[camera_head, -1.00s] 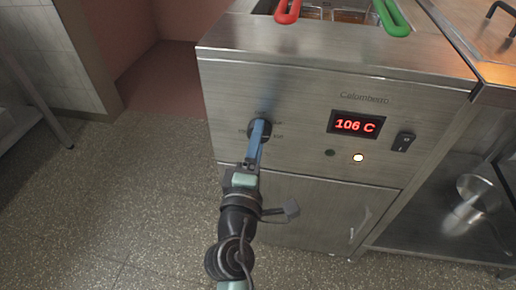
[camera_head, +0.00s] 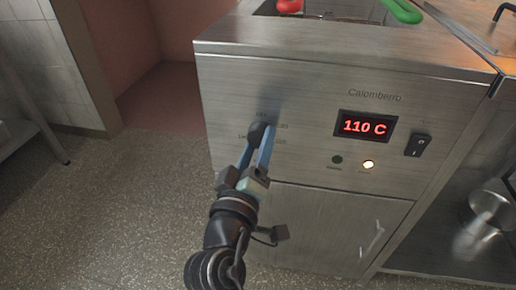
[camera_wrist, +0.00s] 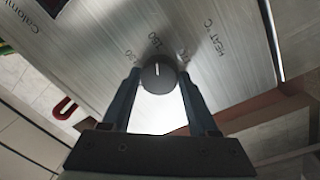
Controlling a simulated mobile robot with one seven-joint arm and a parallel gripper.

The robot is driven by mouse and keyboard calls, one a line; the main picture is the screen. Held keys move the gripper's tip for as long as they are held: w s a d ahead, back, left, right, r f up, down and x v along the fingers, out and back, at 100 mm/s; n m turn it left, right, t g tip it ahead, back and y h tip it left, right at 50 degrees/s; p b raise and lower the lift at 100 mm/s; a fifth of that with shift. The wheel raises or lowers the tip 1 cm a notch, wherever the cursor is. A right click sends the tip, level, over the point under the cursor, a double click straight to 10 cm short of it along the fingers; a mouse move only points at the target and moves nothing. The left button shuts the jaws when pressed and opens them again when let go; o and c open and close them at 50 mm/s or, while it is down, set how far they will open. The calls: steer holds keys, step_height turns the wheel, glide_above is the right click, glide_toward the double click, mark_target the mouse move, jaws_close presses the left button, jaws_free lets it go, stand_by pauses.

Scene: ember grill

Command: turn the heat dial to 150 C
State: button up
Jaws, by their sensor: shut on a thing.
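The heat dial (camera_head: 257,130) is a dark round knob on the steel fryer front; it also shows in the wrist view (camera_wrist: 158,76). My gripper (camera_head: 263,145) has its blue fingers on either side of the dial and is shut on it; the wrist view shows the fingers (camera_wrist: 158,82) flanking it. The dial's white pointer line points up in the wrist view, roughly toward a printed mark that seems to read 150. The red display (camera_head: 365,126) reads 110 C.
A black rocker switch (camera_head: 418,145) sits right of the display. Below the display are a dark lamp (camera_head: 337,160) and a lit yellowish lamp (camera_head: 368,164). Red (camera_head: 289,6) and green (camera_head: 400,11) handles stand on top. The floor left of the fryer is clear.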

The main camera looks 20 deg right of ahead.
stand_by(0.5)
steer(key=o, duration=1.4)
steer(key=p+v, duration=0.1)
steer(key=v, duration=1.2)
